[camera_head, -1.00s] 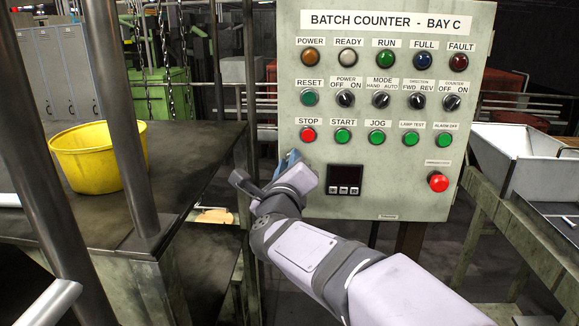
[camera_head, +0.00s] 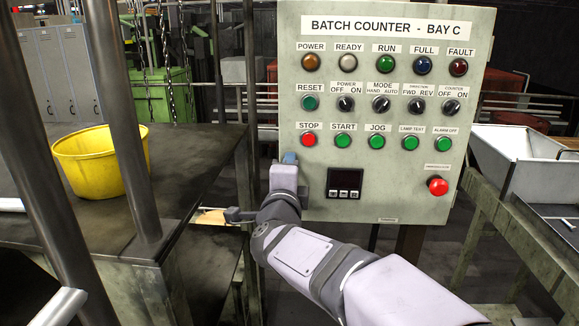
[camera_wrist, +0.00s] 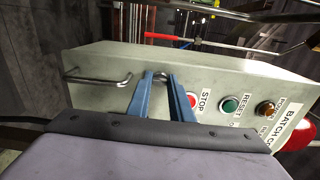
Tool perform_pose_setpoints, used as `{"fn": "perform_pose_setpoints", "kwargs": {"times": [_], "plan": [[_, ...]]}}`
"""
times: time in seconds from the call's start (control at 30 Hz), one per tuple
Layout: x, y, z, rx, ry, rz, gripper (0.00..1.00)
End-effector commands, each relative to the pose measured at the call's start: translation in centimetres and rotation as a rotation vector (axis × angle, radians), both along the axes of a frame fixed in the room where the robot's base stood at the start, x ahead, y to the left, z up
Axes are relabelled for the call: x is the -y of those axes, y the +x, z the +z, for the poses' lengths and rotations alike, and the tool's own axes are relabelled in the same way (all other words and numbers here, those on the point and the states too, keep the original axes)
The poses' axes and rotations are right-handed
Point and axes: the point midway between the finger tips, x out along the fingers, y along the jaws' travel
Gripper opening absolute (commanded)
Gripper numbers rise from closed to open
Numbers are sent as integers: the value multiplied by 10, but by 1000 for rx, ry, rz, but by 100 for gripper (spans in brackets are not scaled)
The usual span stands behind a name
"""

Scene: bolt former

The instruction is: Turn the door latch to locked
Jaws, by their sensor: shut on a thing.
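The grey control cabinet (camera_head: 397,110) labelled "BATCH COUNTER - BAY C" stands in front of me. My gripper (camera_head: 289,158) is at the left edge of its door, below and left of the STOP button. In the wrist view, the blue fingers of my gripper (camera_wrist: 162,84) are shut on a small metal latch (camera_wrist: 160,74). The fingers hide most of the latch, so its exact angle cannot be told. In the head view my wrist and fingers cover it.
A bent metal handle (camera_wrist: 97,80) is on the cabinet beside the fingers. The STOP button (camera_head: 308,139) is close by. A yellow bucket (camera_head: 100,162) stands on the dark table (camera_head: 190,150) at left. A white tray (camera_head: 540,165) is at right.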

Motion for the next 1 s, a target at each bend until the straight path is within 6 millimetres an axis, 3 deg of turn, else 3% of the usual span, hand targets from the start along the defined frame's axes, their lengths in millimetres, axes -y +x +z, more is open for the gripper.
{"fn": "perform_pose_setpoints", "kwargs": {"times": [0.57,0.6,0.67,1.0], "plan": [[0,0,0,1,-42,1,0],[0,0,0,1,-42,1,24],[0,0,0,1,-41,0,38],[0,-1,0,1,-40,0,38]]}}
